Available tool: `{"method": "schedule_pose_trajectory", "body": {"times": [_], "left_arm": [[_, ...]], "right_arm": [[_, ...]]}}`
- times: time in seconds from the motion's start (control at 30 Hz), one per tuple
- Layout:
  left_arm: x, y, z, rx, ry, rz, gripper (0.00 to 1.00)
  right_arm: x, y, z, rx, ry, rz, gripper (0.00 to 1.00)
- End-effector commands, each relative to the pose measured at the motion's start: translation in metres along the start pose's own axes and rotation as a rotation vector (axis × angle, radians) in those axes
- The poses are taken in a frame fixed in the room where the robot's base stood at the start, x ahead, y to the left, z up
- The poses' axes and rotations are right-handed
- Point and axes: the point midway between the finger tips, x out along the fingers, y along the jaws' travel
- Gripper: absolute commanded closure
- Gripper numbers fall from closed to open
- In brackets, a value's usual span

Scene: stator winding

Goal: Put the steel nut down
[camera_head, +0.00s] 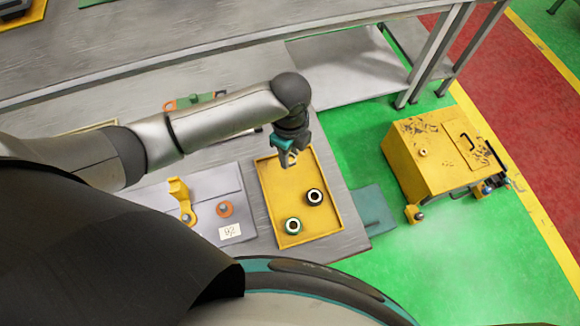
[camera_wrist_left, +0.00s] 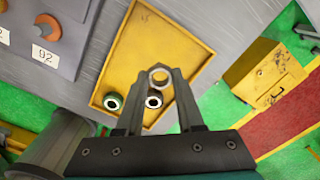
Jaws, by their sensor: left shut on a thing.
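My left gripper (camera_head: 289,158) is over the far end of the yellow tray (camera_head: 323,217) in the head view. In the left wrist view my left gripper (camera_wrist_left: 159,80) is shut on the steel nut (camera_wrist_left: 159,69), a light metal ring between its fingertips. The yellow tray (camera_wrist_left: 128,43) lies below it in that view. The nut's height above the tray is hard to tell. My right gripper is not in view.
A dark-rimmed ring (camera_head: 314,197) and a green-rimmed ring (camera_head: 292,226) lie in the near part of the tray. A grey panel with an orange knob (camera_head: 224,209) and a yellow lever (camera_head: 181,194) is left of it. A yellow cart (camera_head: 415,155) stands on the green floor to the right.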

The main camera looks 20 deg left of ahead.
Motion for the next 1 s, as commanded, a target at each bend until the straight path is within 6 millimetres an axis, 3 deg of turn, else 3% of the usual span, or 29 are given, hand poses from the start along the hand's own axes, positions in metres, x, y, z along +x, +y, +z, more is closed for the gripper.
{"method": "schedule_pose_trajectory", "body": {"times": [0.1,0.27,0.5,0.97,1.0], "left_arm": [[0.022,0.000,-0.001,0.001,0.001,0.001,1.00],[0.034,0.000,0.000,0.000,0.000,0.000,1.00],[0.065,0.000,0.000,-0.001,0.000,0.001,1.00],[0.073,0.000,0.000,0.000,-0.001,-0.001,1.00],[0.072,0.000,0.000,0.000,-0.001,-0.001,0.60]], "right_arm": [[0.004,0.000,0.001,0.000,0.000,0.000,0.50],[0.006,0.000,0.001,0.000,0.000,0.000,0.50],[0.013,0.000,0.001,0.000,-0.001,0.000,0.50],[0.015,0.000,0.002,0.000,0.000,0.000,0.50],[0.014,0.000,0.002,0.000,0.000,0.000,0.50]]}}
